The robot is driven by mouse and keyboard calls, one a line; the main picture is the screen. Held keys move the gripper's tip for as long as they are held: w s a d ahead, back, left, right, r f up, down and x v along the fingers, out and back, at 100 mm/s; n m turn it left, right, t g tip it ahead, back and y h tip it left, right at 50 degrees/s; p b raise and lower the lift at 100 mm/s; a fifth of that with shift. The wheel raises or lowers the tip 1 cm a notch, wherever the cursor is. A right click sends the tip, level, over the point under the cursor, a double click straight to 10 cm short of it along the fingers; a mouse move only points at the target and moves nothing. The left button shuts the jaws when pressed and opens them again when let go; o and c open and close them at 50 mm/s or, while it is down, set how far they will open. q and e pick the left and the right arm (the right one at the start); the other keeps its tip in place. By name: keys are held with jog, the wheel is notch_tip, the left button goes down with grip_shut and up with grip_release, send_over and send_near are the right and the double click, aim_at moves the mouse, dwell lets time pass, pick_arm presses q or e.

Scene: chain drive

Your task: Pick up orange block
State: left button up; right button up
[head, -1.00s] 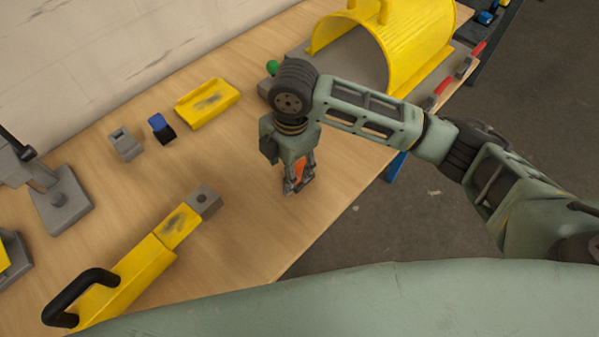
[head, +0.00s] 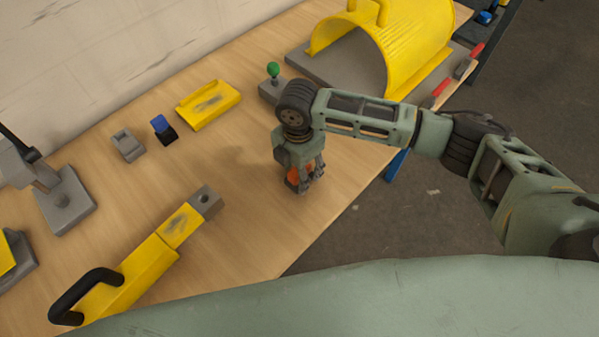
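The orange block (head: 293,174) is near the front edge of the wooden table, right of the middle of the table. It shows only in part, below my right gripper and partly behind its fingers. My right gripper (head: 308,178) points down at it with the fingers close against or around it. I cannot tell if the fingers grip the block or only straddle it, nor if the block touches the table. My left gripper is not in view.
A yellow tray (head: 210,106), a small grey block (head: 127,145) and a blue-and-black piece (head: 163,130) lie to the left. A yellow tool with a black handle (head: 130,270) lies at front left. A yellow curved cover (head: 410,40) and a green-knobbed base (head: 272,88) stand behind.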

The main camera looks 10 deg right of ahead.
jog(key=shift+c, duration=0.4)
jog(key=c, duration=1.1)
jog(key=shift+r, duration=0.1)
